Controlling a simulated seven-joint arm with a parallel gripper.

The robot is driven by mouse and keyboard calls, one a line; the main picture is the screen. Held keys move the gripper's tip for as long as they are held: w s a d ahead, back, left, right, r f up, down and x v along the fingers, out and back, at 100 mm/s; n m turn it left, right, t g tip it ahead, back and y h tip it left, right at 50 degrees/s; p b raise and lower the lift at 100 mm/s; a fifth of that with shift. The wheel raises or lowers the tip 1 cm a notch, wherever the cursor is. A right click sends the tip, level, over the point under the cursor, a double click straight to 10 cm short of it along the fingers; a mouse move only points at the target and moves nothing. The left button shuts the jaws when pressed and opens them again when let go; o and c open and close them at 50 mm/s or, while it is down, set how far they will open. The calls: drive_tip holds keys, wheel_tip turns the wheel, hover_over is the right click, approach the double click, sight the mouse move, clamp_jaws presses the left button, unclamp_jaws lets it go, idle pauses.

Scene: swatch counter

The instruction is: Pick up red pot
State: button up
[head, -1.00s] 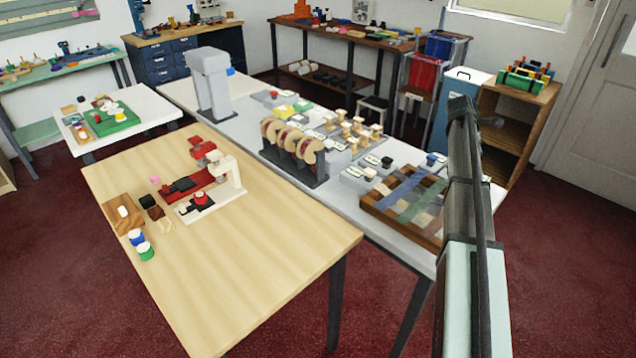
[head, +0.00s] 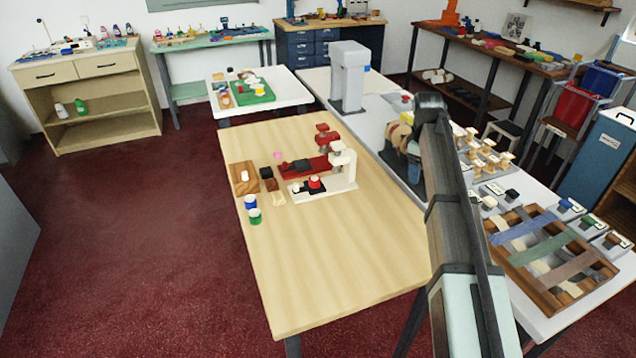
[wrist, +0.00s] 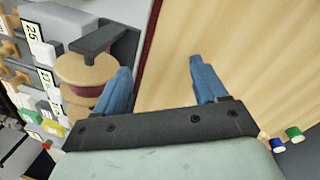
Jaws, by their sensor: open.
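A small red pot with a red top (head: 315,183) sits on the black pad of the cream press (head: 342,172) on the wooden table. A blue pot (head: 250,202) and a green pot (head: 255,216), both with white bands, stand at the table's left edge. They also show at the lower right of the wrist view, blue (wrist: 277,144) and green (wrist: 293,132). My gripper (wrist: 160,80) is open, its two blue fingers apart with nothing between them. It is above the seam between the wooden table and the grey counter. The red pot is not visible in the wrist view.
A red press (head: 322,140) stands behind the cream one. A wooden tray (head: 243,178) lies at the left. A spool rack (wrist: 85,75) is close beside my left finger. The front of the wooden table (head: 330,260) is clear.

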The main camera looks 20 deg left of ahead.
drive_tip(key=s+a+f+g, duration=0.1)
drive_tip(key=s+a, duration=0.7)
drive_tip(key=a, duration=0.4)
wheel_tip(320, 180, up, 4)
drive_tip(key=n+y, duration=0.1)
drive_tip(key=n, duration=0.2)
hover_over(315, 178)
wheel_tip(315, 178, down, 14)
drive_tip(key=shift+s+r, duration=0.1)
drive_tip(key=shift+r, duration=0.05)
drive_tip(key=c, duration=1.2)
